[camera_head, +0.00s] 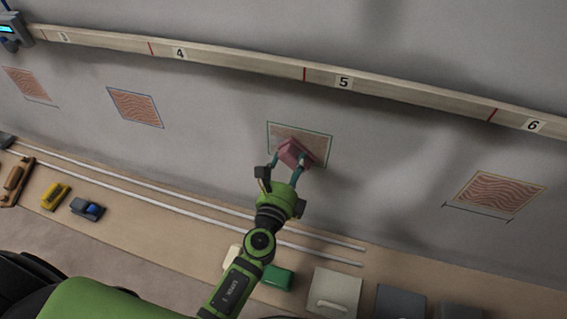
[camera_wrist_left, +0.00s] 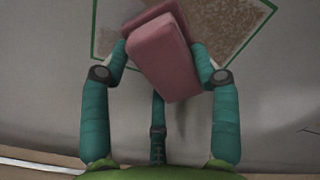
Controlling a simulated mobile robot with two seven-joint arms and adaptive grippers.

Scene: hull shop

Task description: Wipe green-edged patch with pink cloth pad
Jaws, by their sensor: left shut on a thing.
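The green-edged patch (camera_head: 317,147) is on the grey wall below the strip, under the number 5. It has a speckled brownish surface, seen also in the left wrist view (camera_wrist_left: 222,25). My left gripper (camera_head: 287,163) is shut on the pink cloth pad (camera_head: 295,151), which is tilted in its fingers. The pad covers the lower middle of the patch; in the left wrist view the pad (camera_wrist_left: 162,58) hides the patch's left part and lower edge. I cannot tell whether the pad touches the wall. My right gripper is not in view.
Other patches with red wavy lines are on the wall: a blue-edged one (camera_head: 136,107), one at far left (camera_head: 29,84) and one at right (camera_head: 498,194). A numbered strip (camera_head: 250,65) runs above.

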